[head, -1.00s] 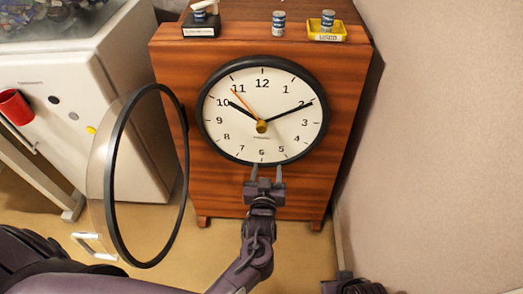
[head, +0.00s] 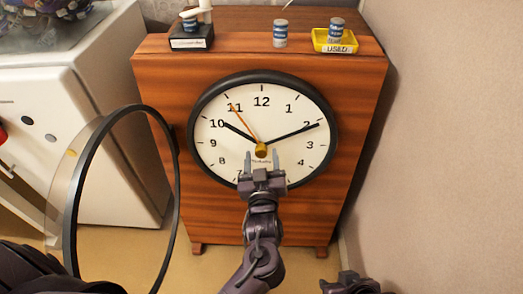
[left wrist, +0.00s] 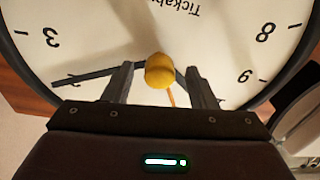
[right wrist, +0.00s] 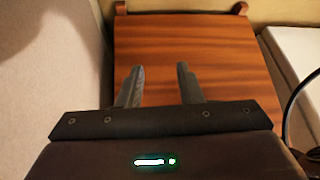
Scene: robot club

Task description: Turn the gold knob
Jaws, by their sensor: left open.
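The gold knob (head: 261,150) sits at the centre of a round white clock face (head: 292,162) with a black rim, on the front of a wooden cabinet (head: 165,100). My left gripper (head: 262,157) is open just at the knob, with one finger on each side. In the left wrist view the knob (left wrist: 160,70) shows between the two fingertips, with gaps that look clear on both sides. I cannot tell its exact depth between them. My right gripper (right wrist: 160,85) is open and empty, facing the wooden cabinet front in the right wrist view.
The clock's round glass cover (head: 77,195) stands swung open on the left. On the cabinet top are a black holder (head: 190,42), a battery (head: 280,33) and a yellow tray (head: 322,46) marked USED. A wall (head: 450,140) is close on the right; a white cabinet (head: 120,150) stands left.

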